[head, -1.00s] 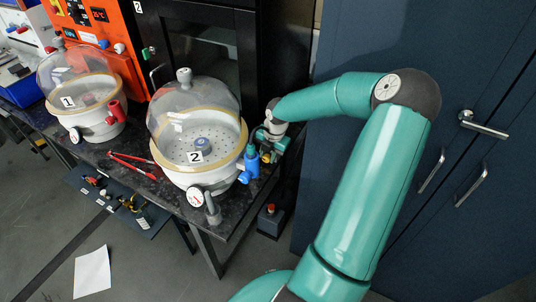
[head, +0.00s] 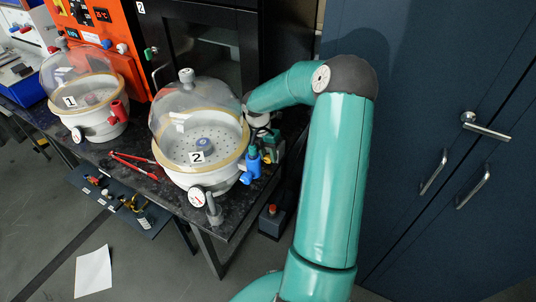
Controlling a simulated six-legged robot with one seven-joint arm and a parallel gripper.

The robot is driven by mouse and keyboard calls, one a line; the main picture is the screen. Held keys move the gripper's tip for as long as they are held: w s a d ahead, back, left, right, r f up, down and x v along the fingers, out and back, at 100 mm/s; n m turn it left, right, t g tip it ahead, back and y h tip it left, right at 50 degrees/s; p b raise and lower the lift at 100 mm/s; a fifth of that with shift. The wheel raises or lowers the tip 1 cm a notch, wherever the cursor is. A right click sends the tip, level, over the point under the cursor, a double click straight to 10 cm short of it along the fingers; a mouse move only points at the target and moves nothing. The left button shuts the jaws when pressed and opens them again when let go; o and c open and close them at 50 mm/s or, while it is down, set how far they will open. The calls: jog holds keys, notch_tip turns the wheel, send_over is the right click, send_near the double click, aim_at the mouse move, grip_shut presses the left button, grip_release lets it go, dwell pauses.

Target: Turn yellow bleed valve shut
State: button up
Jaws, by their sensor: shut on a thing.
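Vessel 2 (head: 200,178), a white-based desiccator with a clear dome and tan rim, stands on the dark bench. A blue valve body (head: 250,168) sticks out of its right side, with a round gauge (head: 197,197) at the front. My gripper (head: 264,146) is at the vessel's right side, just behind and beside the blue body. It is shut on a small part there, which I take to be the yellow bleed valve. The fingers and wrist hide that part, so its handle angle cannot be read.
Vessel 1 (head: 88,110) with a red valve stands to the left. Red tongs (head: 136,165) lie on the bench (head: 150,190) between the vessels. A black cabinet (head: 195,45) stands behind, and blue lockers (head: 430,120) stand right of my arm.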

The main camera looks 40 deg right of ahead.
jog(key=shift+f, duration=0.1)
jog(key=o, duration=1)
jog(key=shift+c, duration=0.2)
